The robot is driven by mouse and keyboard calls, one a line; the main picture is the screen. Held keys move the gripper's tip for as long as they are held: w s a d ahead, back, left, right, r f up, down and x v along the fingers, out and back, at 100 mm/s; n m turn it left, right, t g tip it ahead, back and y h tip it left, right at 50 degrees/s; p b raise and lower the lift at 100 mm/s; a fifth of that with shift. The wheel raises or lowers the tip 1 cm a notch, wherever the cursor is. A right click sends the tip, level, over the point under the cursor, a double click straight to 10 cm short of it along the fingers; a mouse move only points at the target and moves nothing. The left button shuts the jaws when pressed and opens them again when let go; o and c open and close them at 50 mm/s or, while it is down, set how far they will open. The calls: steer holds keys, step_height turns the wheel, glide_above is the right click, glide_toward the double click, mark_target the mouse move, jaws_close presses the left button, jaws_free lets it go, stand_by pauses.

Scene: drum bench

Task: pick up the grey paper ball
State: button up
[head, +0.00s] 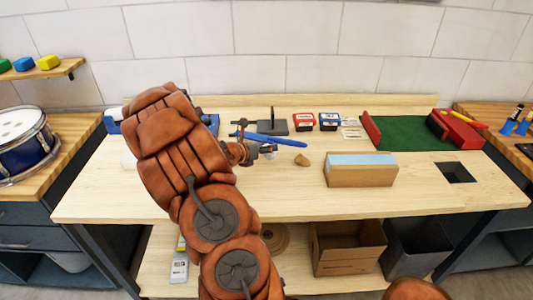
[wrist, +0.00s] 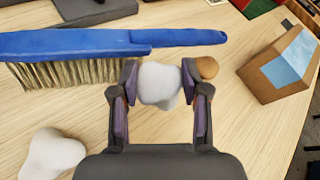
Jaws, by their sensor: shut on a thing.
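A pale grey lumpy ball, the grey paper ball (wrist: 160,83), sits between the fingers of my gripper (wrist: 159,90) in the wrist view. My gripper is shut on it, with a finger against each side. In the head view my gripper (head: 258,152) is over the middle of the bench, and the ball is small and partly hidden there. I cannot tell whether the ball touches the bench top.
A blue brush (wrist: 90,45) lies just beyond my gripper. A tan lump (wrist: 207,67) is close by the right finger. A white lump (wrist: 50,153) lies at lower left. A cardboard box with a blue top (head: 360,176) stands to the right. The bench front is clear.

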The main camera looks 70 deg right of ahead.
steer(key=s+a+b, duration=0.1)
steer(key=a, duration=0.3)
steer(key=s+a+b, duration=0.1)
steer(key=a, duration=0.3)
steer(key=a+b, duration=0.2)
steer(key=a, duration=0.2)
steer(key=shift+s+a+r, duration=0.3)
steer(key=shift+s+r, duration=0.05)
steer(key=shift+s, duration=0.05)
steer(key=shift+a+b, duration=0.25)
steer(key=shift+b, duration=0.75)
steer(key=a+b, duration=0.1)
steer(key=b, duration=0.2)
steer(key=shift+s+a+r+b, duration=0.2)
steer(key=shift+a+b, duration=0.15)
